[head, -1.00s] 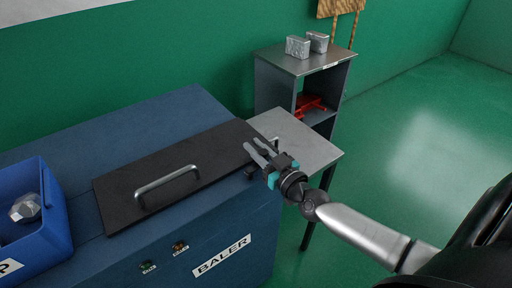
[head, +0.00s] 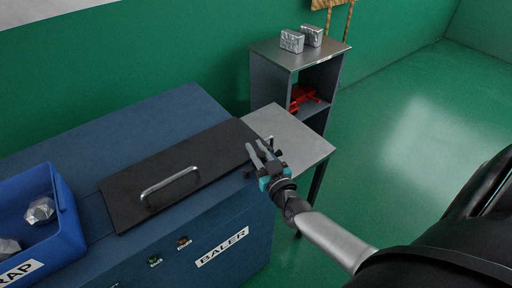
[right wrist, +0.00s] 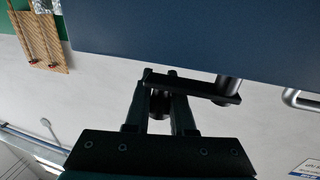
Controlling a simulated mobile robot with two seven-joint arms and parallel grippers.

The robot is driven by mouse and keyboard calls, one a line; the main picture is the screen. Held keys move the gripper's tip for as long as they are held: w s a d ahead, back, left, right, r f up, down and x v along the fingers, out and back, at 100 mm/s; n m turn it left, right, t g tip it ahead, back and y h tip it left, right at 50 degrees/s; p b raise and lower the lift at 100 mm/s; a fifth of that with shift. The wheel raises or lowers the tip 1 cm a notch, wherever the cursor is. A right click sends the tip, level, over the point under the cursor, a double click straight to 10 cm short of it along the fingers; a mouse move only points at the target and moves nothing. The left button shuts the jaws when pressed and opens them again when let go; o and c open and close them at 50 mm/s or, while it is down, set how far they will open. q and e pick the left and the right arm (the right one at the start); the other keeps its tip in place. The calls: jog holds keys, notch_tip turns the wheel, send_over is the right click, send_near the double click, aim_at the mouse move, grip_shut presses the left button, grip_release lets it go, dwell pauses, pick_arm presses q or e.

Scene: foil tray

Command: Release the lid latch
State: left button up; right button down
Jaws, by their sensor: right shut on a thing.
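The black lid (head: 205,170) lies shut on top of the blue baler (head: 90,150), with a metal handle (head: 170,183) on it. My right gripper (head: 258,150) is at the lid's right end, above the baler's edge. In the right wrist view, its fingers (right wrist: 159,78) are closed around the knob end of a black latch bar (right wrist: 200,88). The bar runs right to a round pivot post (right wrist: 229,90). In the head view the latch is mostly hidden by the gripper and too small to read. My left gripper is not in view.
A blue scrap bin (head: 70,225) with silvery lumps stands at the left. A grey side table (head: 300,145) adjoins the baler's right end. Behind it is a shelf (head: 265,75) with silver blocks on top and a red object inside. Green floor is free at the right.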

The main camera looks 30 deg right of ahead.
jog(key=c, duration=0.8)
grip_release()
jog(key=shift+o, duration=0.2)
jog(key=shift+s, duration=0.1)
jog(key=s+a, duration=0.2)
jog(key=s, duration=1.3)
jog(key=shift+p, duration=0.45)
jog(key=s+a+f+n+g+y+b, duration=0.1)
jog(key=s+a+f+g, duration=0.15)
jog(key=f, duration=0.65)
jog(key=s+a+f+n+g+y+b, duration=0.1)
jog(key=s+f+g+b, duration=0.15)
jog(key=f, duration=0.75)
jog(key=s+a+f+n+g+y+b, duration=0.1)
jog(key=s+f+g, duration=0.2)
jog(key=f, duration=0.6)
jog(key=s+a+f+n+g+b, duration=0.1)
jog(key=s+f+g, duration=0.7)
jog(key=s+f, duration=0.8)
jog(key=s+a+b, duration=0.1)
jog(key=s+a, duration=0.1)
jog(key=shift+s+a+f+g+b, duration=0.15)
jog(key=shift+s+f+g+b, duration=0.15)
jog(key=shift+s+g+b, duration=0.1)
